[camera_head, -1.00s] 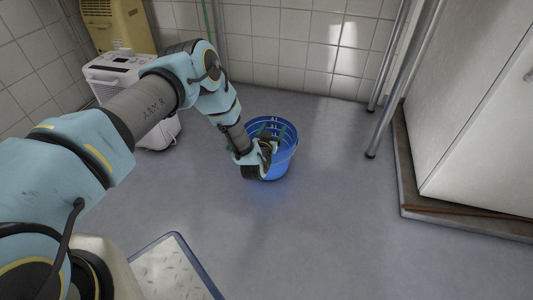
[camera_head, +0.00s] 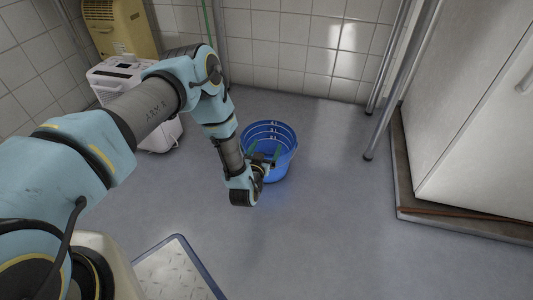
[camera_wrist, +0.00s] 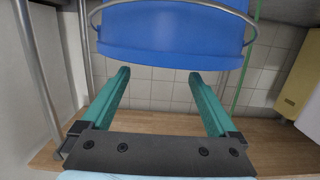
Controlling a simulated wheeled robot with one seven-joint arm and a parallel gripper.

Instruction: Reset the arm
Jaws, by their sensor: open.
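My gripper (camera_head: 265,153) is low over the floor, at the near left side of a blue bucket (camera_head: 283,165). In the head view its green fingers overlap the bucket. In the wrist view my gripper (camera_wrist: 159,75) is open, with its two teal fingers wide apart and nothing between them. The blue bucket (camera_wrist: 175,35) with its metal handle fills the top of the wrist view, just beyond the fingertips. I cannot tell whether a fingertip touches it. My arm reaches out from the left, bent at the elbow.
A white appliance (camera_head: 120,75) and a yellow heater-like unit (camera_head: 120,28) stand at the back left. A white cabinet (camera_head: 470,120) on a plinth is at the right, with metal legs (camera_head: 385,120) beside it. A blue-edged tray (camera_head: 180,270) lies in front. Floor right of the bucket is clear.

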